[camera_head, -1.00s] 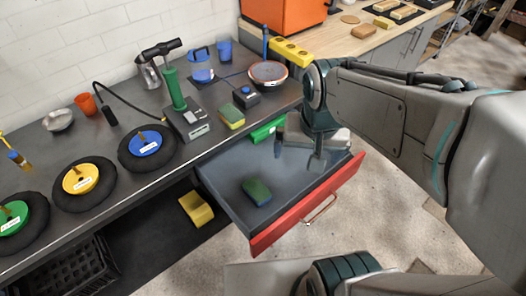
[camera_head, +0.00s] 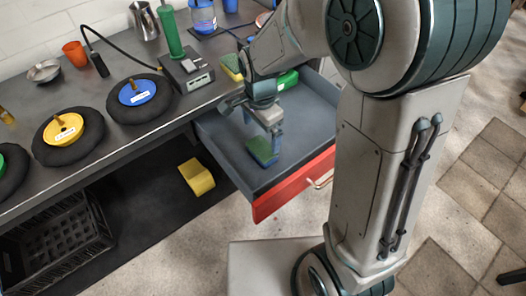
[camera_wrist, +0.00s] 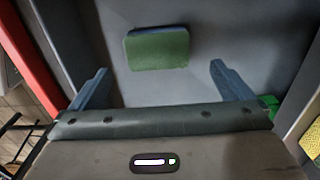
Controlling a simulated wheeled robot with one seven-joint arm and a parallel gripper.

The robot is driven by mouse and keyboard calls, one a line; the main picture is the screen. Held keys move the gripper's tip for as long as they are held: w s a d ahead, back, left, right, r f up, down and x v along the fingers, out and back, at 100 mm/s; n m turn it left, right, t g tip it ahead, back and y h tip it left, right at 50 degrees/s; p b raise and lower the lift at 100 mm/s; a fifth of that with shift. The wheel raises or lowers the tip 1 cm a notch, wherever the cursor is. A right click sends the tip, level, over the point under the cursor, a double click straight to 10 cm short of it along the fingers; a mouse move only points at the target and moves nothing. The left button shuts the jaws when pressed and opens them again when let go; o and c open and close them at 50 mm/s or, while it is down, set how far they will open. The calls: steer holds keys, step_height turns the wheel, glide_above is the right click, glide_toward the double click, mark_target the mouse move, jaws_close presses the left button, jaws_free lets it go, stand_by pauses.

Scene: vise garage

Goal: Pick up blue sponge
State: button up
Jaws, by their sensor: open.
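The sponge (camera_head: 262,151) lies on the floor of the open drawer, with a green top and a bluish side edge. In the wrist view the sponge (camera_wrist: 157,48) shows its green face, with a thin blue-grey edge along the top. My gripper (camera_head: 262,128) is above the drawer, close over the sponge, and partly covers it in the head view. In the wrist view my gripper (camera_wrist: 160,88) is open and empty. Its two fingers stand wide apart, and the sponge lies beyond the fingertips, between their lines.
The drawer (camera_head: 225,150) has a red front (camera_head: 290,188) and hangs open below the workbench. A green object (camera_head: 287,80) lies at its back. Another sponge (camera_head: 231,66) is on the bench beside the soldering station. A yellow block (camera_head: 197,177) lies on the lower shelf.

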mark_target(262, 147)
step_height(262, 147, down, 8)
steer(key=shift+d+r+b, duration=0.1)
steer(key=shift+b, duration=0.65)
steer(key=c, duration=0.9)
